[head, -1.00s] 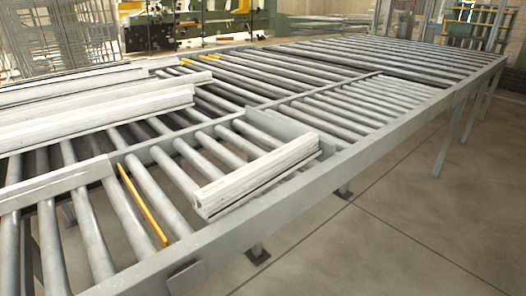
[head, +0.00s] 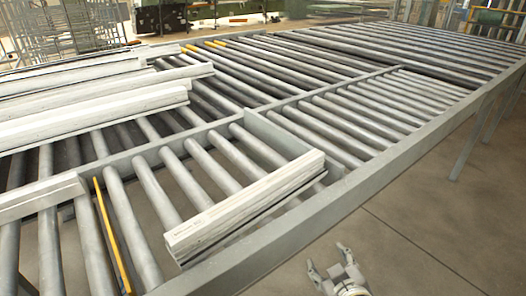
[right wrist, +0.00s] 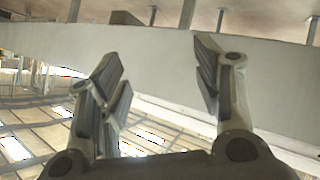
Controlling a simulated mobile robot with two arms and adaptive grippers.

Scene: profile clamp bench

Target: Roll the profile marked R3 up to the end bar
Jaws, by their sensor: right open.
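A single pale metal profile (head: 245,207) lies lengthwise across the rollers of the near lane, close to the near side rail. I cannot read its marking at this size. Its far end is close to a grey crossbar (head: 281,136), which looks like the end bar; I cannot tell whether they touch. My right gripper (head: 329,264) is open and empty at the bottom of the head view, outside the near rail and apart from the profile. In the right wrist view its two fingers (right wrist: 160,82) are spread wide with nothing between them. My left gripper is not in view.
The near side rail (head: 395,165) runs between my right gripper and the profile. Several more profiles (head: 95,115) lie on the far lane at left. A yellow strip (head: 112,237) lies between rollers behind the profile. The rollers beyond the crossbar are bare.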

